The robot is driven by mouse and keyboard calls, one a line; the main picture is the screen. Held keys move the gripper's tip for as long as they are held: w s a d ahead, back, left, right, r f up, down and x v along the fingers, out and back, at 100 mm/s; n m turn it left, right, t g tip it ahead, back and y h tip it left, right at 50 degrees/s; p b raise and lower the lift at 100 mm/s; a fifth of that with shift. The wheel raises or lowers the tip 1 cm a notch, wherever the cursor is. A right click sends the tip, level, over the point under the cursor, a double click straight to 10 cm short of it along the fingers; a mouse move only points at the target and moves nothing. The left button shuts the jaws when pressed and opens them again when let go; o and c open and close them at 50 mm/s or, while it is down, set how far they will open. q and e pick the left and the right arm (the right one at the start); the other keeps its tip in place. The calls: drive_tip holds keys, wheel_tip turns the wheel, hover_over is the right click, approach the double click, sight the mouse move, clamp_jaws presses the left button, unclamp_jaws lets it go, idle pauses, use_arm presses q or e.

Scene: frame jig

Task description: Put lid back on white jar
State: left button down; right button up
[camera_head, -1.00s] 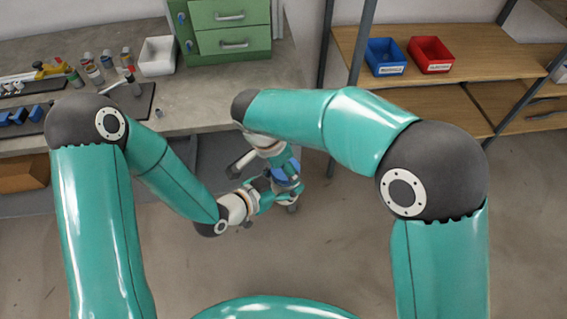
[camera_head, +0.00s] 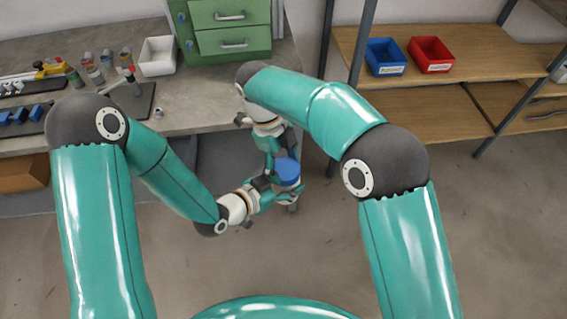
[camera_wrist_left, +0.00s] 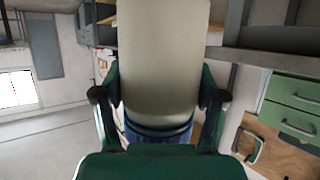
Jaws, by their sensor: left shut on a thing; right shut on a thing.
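The white jar (camera_head: 286,188) is low in the middle of the head view, upright and mostly hidden. My left gripper (camera_head: 275,190) is shut around its side. In the left wrist view the jar's pale body (camera_wrist_left: 163,60) fills the space between the two dark fingers (camera_wrist_left: 160,98), with dark rings near its lower end in the picture. The blue lid (camera_head: 287,171) is over the jar's top. My right gripper (camera_head: 283,158) is shut on it from the far side. Blue also shows past the jar's ringed end in the left wrist view. I cannot tell whether lid and jar touch.
The grey workbench (camera_head: 205,115) stands behind the arms, with a white bin (camera_head: 158,56), a green drawer cabinet (camera_head: 229,35) and small bottles. A shelf at the right holds a blue bin (camera_head: 385,57) and a red bin (camera_head: 431,55). Open floor surrounds the grippers.

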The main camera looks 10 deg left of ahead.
drive_tip(key=o, duration=0.7)
drive_tip(key=shift+r, duration=0.15)
drive_tip(key=shift+r, duration=2.15)
drive_tip(key=shift+c, duration=0.5)
